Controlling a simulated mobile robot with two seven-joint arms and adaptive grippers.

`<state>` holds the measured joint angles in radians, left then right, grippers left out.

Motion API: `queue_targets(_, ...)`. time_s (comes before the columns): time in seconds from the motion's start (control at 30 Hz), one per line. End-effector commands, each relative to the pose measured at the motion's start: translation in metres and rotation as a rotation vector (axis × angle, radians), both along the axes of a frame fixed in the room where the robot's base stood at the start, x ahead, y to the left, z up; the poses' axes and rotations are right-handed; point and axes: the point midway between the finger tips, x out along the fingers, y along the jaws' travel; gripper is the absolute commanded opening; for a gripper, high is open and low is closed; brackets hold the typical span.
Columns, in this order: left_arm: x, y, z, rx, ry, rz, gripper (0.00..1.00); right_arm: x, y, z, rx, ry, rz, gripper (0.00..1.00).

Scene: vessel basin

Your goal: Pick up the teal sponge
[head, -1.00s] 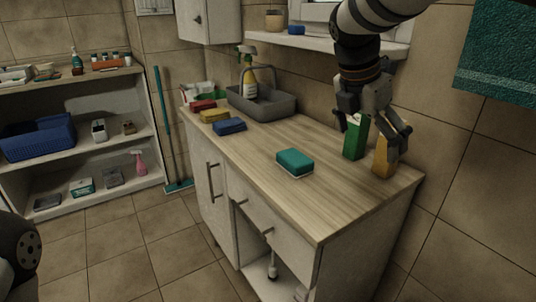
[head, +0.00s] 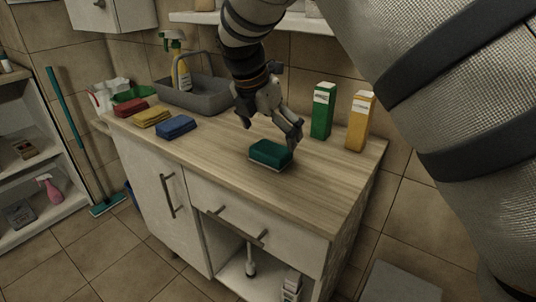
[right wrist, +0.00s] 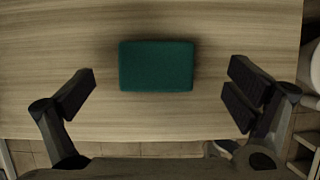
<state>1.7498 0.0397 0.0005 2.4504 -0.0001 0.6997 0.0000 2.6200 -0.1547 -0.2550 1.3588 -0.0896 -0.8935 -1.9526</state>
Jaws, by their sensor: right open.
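The teal sponge (head: 271,153) lies flat on the wooden counter (head: 215,160), with a pale layer along its lower edge. It also shows in the right wrist view (right wrist: 157,66), lying crosswise on the counter ahead of the fingers. My right gripper (head: 269,119) is just above and behind the sponge in the head view. In the right wrist view the right gripper (right wrist: 160,92) is open, with one finger to each side of the sponge and clear gaps between. It holds nothing. My left gripper is not in view.
A green carton (head: 322,110) and a yellow carton (head: 359,120) stand upright to the right of the sponge. Blue (head: 176,127), yellow (head: 151,118) and red (head: 130,108) sponges lie to the left. A grey basin (head: 200,98) stands behind them.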

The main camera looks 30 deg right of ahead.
Motion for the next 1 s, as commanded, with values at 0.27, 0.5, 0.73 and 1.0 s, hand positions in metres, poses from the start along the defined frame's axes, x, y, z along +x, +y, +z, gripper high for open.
queue_targets(0.27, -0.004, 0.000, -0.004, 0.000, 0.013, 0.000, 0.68, 0.006, -0.007, -0.048, 0.000, 0.003, -0.002, 0.98)
queue_targets(0.5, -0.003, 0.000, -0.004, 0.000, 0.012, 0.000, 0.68, 0.008, -0.010, -0.052, -0.001, -0.004, -0.001, 0.98)
queue_targets(0.73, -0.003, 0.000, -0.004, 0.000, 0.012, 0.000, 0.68, 0.008, -0.010, -0.052, 0.000, -0.004, -0.001, 0.60)
queue_targets(1.0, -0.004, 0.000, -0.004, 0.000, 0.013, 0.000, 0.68, 0.007, -0.010, -0.052, 0.000, -0.003, -0.001, 0.60)
